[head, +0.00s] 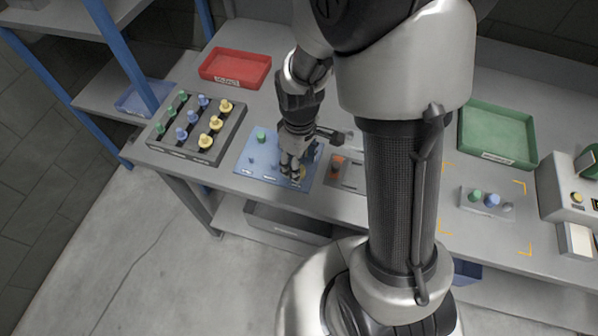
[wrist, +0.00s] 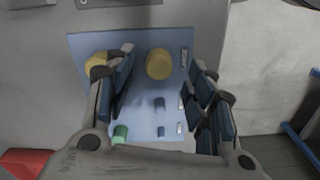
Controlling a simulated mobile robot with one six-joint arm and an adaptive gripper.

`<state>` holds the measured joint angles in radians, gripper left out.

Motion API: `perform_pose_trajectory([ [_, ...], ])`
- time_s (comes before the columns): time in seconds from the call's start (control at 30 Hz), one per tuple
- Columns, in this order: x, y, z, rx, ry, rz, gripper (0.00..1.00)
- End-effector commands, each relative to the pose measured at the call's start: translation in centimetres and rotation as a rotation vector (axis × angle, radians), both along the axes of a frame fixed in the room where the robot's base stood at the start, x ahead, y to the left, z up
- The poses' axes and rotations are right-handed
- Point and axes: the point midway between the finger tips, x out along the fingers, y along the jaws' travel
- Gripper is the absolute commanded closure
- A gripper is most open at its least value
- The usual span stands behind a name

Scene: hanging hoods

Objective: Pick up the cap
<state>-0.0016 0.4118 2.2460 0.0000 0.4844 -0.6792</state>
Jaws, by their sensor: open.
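A yellow round cap (wrist: 159,64) stands on a blue mat (wrist: 150,100). In the wrist view it lies between the fingers of my gripper (wrist: 163,58), with clear space on both sides. A second yellow piece (wrist: 97,62) is partly hidden behind the left finger. In the head view my gripper (head: 291,174) points down over the front part of the mat (head: 248,158). It is open and holds nothing. Some yellow (head: 300,173) shows beside its fingertips, mostly covered by the fingers. I cannot tell how high the fingertips are above the mat.
A dark rack (head: 226,129) with several coloured pieces is at left. A red tray (head: 236,68) lies behind, a green tray (head: 498,132) at right. An orange piece (head: 337,163) sits right of the mat.

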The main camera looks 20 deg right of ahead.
Motion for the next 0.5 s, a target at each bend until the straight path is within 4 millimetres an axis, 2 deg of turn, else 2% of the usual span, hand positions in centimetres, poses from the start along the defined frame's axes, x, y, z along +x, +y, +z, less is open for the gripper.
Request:
perform_pose_trajectory([
  [0.03, 0.2, 0.0, -1.4, 0.0, 0.002, 0.0, 0.5],
  [0.13, 0.1, 0.0, -2.6, 0.0, 0.002, 0.0, 0.5],
  [0.37, 0.2, 0.0, -2.7, 0.0, -0.001, 0.0, 0.5],
  [0.5, 0.1, 0.0, -2.7, 0.0, -0.001, 0.0, 0.57],
])
